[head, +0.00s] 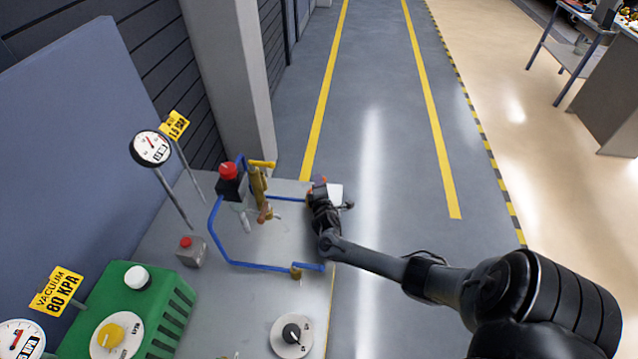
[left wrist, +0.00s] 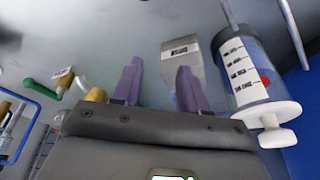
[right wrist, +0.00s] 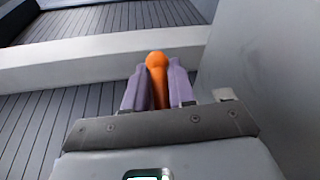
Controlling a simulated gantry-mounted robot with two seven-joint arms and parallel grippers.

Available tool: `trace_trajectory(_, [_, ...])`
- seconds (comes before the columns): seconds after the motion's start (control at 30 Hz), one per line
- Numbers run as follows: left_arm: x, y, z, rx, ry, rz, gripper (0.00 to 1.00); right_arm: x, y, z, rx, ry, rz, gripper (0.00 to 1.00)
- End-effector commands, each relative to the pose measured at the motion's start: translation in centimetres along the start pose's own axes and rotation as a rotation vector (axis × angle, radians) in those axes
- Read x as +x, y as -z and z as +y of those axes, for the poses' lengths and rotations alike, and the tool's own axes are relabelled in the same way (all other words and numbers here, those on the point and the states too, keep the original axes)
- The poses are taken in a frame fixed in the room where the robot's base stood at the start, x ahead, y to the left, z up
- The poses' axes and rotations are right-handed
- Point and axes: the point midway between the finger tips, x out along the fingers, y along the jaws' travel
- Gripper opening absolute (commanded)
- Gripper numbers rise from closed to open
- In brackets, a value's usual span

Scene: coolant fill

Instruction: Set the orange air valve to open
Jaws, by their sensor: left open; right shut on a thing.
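The orange air valve handle (right wrist: 157,75) shows in the right wrist view as a rounded lever between the purple fingers of my right gripper (right wrist: 158,92). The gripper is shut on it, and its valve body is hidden. In the head view my right gripper (head: 320,186) is at the bench's right edge, with only a small bit of orange showing. I cannot tell the valve's setting. My left gripper (left wrist: 158,88) is open and empty in the left wrist view, and is out of the head view.
Gauges (head: 151,148) stand at left. A graduated clear cylinder (left wrist: 238,70) is close to my left gripper.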

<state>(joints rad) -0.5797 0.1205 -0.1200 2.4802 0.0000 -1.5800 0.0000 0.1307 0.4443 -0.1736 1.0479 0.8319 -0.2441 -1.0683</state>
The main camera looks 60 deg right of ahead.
Motion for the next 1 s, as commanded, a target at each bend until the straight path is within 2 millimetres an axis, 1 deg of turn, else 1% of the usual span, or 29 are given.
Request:
trace_trajectory(0.03, [0.0, 0.0, 0.1, -0.002, -0.002, 0.0, 0.43, 0.0, 0.0, 0.0, 0.0, 0.0, 0.0, 0.0])
trace_trajectory(0.07, [0.0, 0.0, 0.1, -0.003, -0.003, 0.0, 0.43, 0.0, 0.0, 0.0, 0.0, 0.0, 0.0, 0.27])
trace_trajectory(0.1, [0.0, 0.0, 0.1, -0.005, -0.004, 0.001, 0.43, 0.0, 0.0, 0.0, 0.0, 0.0, 0.0, 0.33])
trace_trajectory(0.17, [0.0, 0.0, 0.2, -0.006, -0.005, 0.001, 0.43, 0.0, 0.0, 0.0, 0.0, 0.0, 0.0, 0.43])
trace_trajectory(0.2, [0.0, 0.0, 0.2, -0.007, -0.006, 0.001, 0.43, 0.0, 0.0, 0.0, 0.0, 0.0, 0.0, 0.45])
trace_trajectory(0.47, [0.0, 0.0, 0.1, -0.006, -0.005, 0.001, 0.43, 0.0, 0.0, 0.0, 0.0, 0.0, 0.001, 0.45])
trace_trajectory(0.57, [-0.2, 0.1, 0.1, -0.004, -0.003, 0.0, 0.43, -0.4, 0.0, 0.0, -0.001, 0.0, 0.002, 0.45])
trace_trajectory(0.67, [-0.5, 0.1, 0.0, -0.001, -0.001, 0.0, 0.43, -1.4, 0.0, 0.0, -0.001, 0.001, 0.003, 0.45])
trace_trajectory(0.77, [-0.9, 0.2, -0.1, 0.002, 0.001, -0.001, 0.43, -2.9, 0.0, 0.1, 0.001, 0.003, 0.004, 0.45])
trace_trajectory(1.0, [-1.6, 0.5, -0.2, 0.006, 0.004, -0.001, 0.43, -7.1, 0.0, 0.0, 0.001, 0.002, 0.003, 0.45])
